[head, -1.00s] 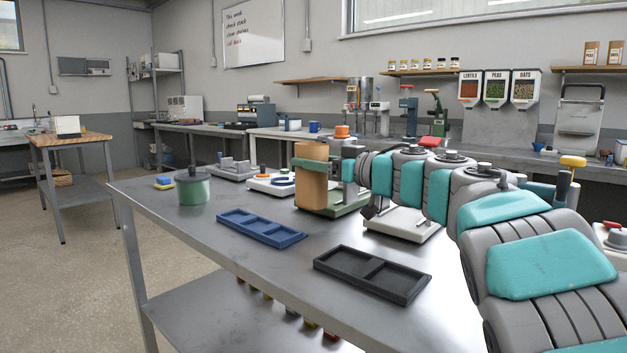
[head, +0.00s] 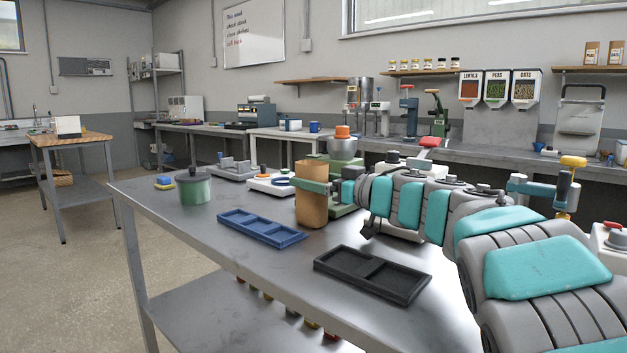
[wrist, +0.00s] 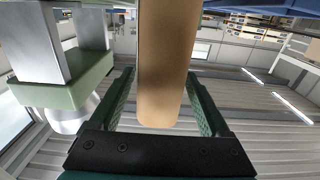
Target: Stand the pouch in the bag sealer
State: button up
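The tan pouch (head: 311,208) is upright at the middle of the metal table in the head view; I cannot tell whether its base touches the table. My gripper (head: 313,186) is around its upper part, one finger across the near face. In the wrist view, the pouch (wrist: 166,75) is between both fingers of my gripper (wrist: 162,85). A green machine (head: 343,211) with a silver bowl and orange top stands just behind and right of the pouch, and its green block (wrist: 65,85) shows at left in the wrist view. I cannot tell for certain which device is the bag sealer.
A blue tray (head: 262,229) lies left of the pouch and a black tray (head: 372,275) in front. A green lidded pot (head: 193,187), a grey fixture (head: 232,169) and a white-based device (head: 268,185) stand farther left. The near left table top is clear.

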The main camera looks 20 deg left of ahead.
jog(key=shift+o, duration=0.6)
jog(key=shift+r, duration=0.1)
